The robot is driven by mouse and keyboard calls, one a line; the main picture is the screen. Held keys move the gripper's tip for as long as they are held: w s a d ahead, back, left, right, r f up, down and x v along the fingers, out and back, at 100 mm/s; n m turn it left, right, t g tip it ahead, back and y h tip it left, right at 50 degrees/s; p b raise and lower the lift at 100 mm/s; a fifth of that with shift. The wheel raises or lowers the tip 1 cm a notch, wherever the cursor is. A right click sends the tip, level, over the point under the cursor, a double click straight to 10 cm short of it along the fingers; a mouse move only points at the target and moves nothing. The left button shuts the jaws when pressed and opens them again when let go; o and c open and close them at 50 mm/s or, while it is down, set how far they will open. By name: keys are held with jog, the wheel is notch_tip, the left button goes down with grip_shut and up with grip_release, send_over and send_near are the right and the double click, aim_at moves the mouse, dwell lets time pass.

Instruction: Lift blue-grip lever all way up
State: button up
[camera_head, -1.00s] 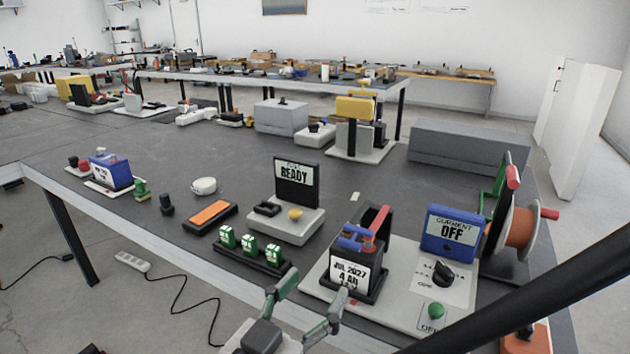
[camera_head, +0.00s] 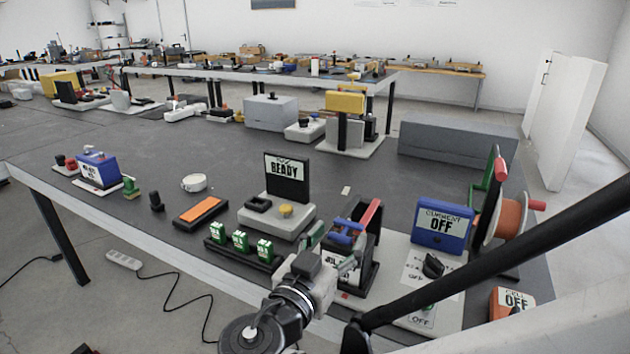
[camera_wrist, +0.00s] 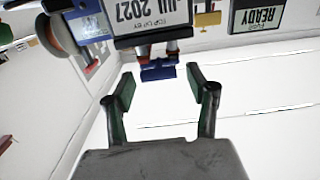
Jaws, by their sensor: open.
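The blue-grip lever (camera_head: 347,232) is on a dark upright stand at the table's front edge, beside a red-gripped bar (camera_head: 370,213). The stand's date label is partly hidden by my gripper (camera_head: 333,247). In the wrist view, which looks upside down, the blue grip (camera_wrist: 158,71) lies just beyond and between the fingertips of my open gripper (camera_wrist: 159,82), with a gap on both sides. The "JUL 2027" label (camera_wrist: 146,12) shows above it. I cannot tell whether a finger touches the lever.
A blue "CURRENT OFF" box (camera_head: 442,226) and a cable reel (camera_head: 505,215) stand to the right. The "READY" unit (camera_head: 277,212) and a row of green-white blocks (camera_head: 240,241) stand to the left. A black bar (camera_head: 490,262) crosses the lower right.

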jog(key=shift+w+d, duration=0.35)
jog(key=shift+w, duration=0.2)
grip_shut()
